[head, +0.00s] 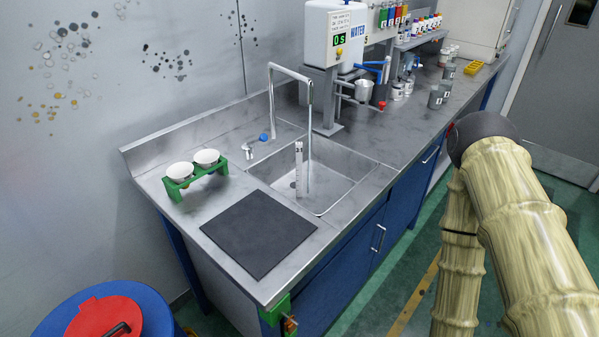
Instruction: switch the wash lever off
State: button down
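The steel sink (340,190) is set into the bench, with a tall bent spout (292,72) over it. A thin, pale vertical streak (309,150) hangs below the spout's end; it looks like running water. A small tap with a blue knob (264,137) stands behind the sink's left side. A blue lever-like part (371,65) is on the water unit (335,40) at the back. No label tells me which of these is the wash lever. My arm comes in from the right, and my gripper is out of view.
A pale graduated cylinder (299,168) stands in the sink. A green rack with two white bowls (194,172) and a dark mat (258,233) are to its left. Grey cups (436,97) stand at the back right. A blue bin with a red lid part (104,318) is at lower left.

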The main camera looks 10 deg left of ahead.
aim_at(263, 137)
jog(key=z, duration=0.05)
jog(key=k, duration=1)
jog(key=z, duration=1.05)
jog(key=i, duration=0.9)
jog(key=u, duration=1.8)
